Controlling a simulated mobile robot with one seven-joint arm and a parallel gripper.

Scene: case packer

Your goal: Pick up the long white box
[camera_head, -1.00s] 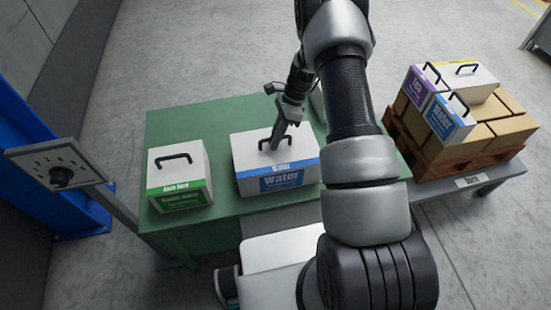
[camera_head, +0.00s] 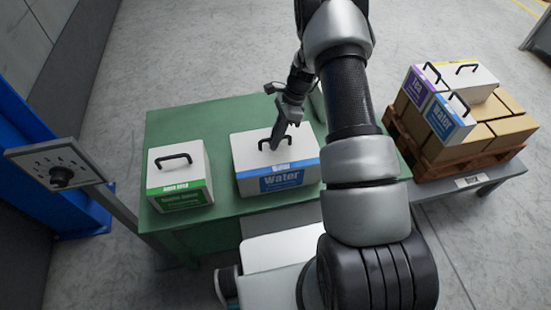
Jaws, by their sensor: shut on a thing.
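The long white box (camera_head: 250,160) with a blue "Water" label stands on the green table (camera_head: 215,120), right of a smaller box. It has a black handle on its top. My gripper (camera_head: 276,143) is at that handle, pointing down, and is shut on it. The fingertips are small in this view and partly merge with the handle. The box looks upright; I cannot tell whether its underside touches the table.
A white box with a green label (camera_head: 178,170) stands left on the table. At the right, a pallet (camera_head: 400,140) bears brown cartons (camera_head: 495,132) and several handled white boxes, including a small blue "Water" one (camera_head: 450,122). A dial panel (camera_head: 55,165) stands at the left.

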